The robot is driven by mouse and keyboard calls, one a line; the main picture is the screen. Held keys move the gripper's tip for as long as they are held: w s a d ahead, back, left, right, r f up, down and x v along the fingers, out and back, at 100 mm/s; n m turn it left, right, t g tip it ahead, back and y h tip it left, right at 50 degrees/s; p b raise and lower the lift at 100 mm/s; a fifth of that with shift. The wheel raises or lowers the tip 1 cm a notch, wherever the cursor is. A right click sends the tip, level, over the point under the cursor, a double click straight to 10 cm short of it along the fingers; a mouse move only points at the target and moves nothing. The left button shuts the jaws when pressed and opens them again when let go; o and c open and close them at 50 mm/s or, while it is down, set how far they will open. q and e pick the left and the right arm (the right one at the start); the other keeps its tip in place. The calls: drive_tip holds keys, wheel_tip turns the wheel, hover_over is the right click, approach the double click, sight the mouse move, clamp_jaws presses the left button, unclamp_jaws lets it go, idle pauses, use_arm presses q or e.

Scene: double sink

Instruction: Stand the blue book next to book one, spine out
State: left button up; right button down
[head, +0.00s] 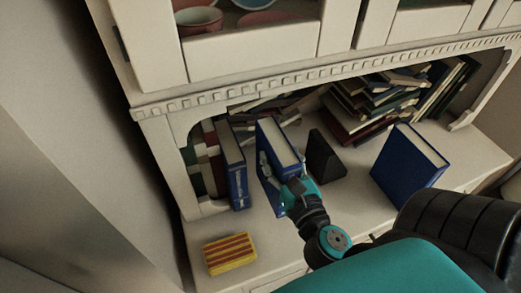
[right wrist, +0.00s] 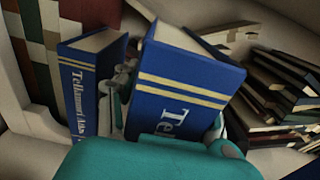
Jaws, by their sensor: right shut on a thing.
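My right gripper (head: 284,182) is shut on a blue book (head: 279,142), with a finger on each side of it. The book is roughly upright, its spine with two cream stripes and partial lettering facing the right wrist camera (right wrist: 178,92). Whether it touches the shelf is hard to tell. To its left, apart by a narrow gap, another blue book (head: 232,165) stands with its lettered spine outward; it also shows in the right wrist view (right wrist: 82,95). Which book is book one is not marked. My left gripper is not in view.
A black bookend-like block (head: 324,157) stands just right of the held book. A third blue book (head: 409,166) stands farther right. Piled books (head: 365,107) lie behind. A yellow-red striped block (head: 230,253) lies at the front left. The cabinet's side post (head: 165,165) bounds the left.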

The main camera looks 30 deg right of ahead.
sight(261, 148)
drive_tip(key=x, duration=0.2)
drive_tip(key=p+x, duration=0.1)
drive_tip(key=x, duration=0.1)
drive_tip(key=a+p+x, duration=0.1)
drive_tip(key=x, duration=0.2)
drive_tip(key=shift+w+f, duration=0.1)
drive_tip(key=shift+w, duration=0.1)
drive_tip(key=shift+w+d+f, duration=0.1)
drive_tip(key=shift+w, duration=0.2)
drive_tip(key=shift+w+f, duration=0.1)
drive_tip(key=shift+f, duration=0.15)
wheel_tip(261, 148, down, 2)
drive_tip(key=shift+f+b, duration=0.15)
drive_tip(key=shift+b, duration=0.35)
drive_tip(key=shift+f, duration=0.6)
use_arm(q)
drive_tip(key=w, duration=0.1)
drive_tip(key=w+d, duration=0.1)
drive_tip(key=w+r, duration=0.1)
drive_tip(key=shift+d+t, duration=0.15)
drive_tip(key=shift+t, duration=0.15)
use_arm(e)
drive_tip(key=c, duration=0.8)
unclamp_jaws()
drive_tip(key=shift+o, duration=0.2)
